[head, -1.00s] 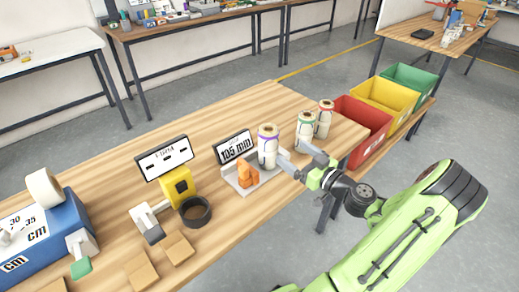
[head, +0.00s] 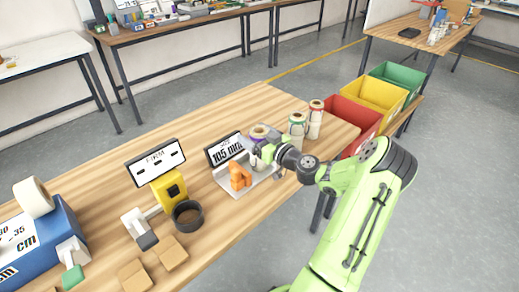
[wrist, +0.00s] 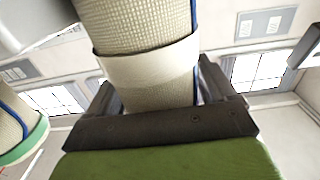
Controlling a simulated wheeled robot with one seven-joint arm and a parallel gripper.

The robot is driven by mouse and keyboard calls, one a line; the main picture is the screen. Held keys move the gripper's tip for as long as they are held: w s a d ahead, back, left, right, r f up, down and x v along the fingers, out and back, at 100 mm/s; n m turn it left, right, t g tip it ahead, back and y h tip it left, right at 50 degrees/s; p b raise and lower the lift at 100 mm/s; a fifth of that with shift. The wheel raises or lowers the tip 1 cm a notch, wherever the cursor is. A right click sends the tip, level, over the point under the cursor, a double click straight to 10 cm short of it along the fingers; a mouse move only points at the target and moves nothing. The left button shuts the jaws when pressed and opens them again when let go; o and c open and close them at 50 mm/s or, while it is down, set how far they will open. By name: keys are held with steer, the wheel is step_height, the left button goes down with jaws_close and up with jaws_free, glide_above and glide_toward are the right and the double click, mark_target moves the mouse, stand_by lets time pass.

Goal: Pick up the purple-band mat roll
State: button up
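The purple-band mat roll (head: 258,132) stands upright on the table at the corner of a grey stand, its purple band at the top. My gripper (head: 266,155) is at the roll's lower body and hides part of it. In the wrist view the pale woven roll (wrist: 145,75), with a plain wrap around it, rises between the two dark fingers (wrist: 155,100). The fingers are close on both sides of it; I cannot tell whether they press on it.
A green-band roll (head: 297,130) and a red-band roll (head: 315,122) stand just to the right. A grey stand (head: 262,190) holds an orange block (head: 239,176) and a "105 mm" sign (head: 225,149). Red (head: 352,122), yellow (head: 375,98) and green (head: 400,78) bins lie beyond the table's right end.

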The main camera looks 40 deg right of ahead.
steer(key=shift+r, duration=0.1)
steer(key=c, duration=1.1)
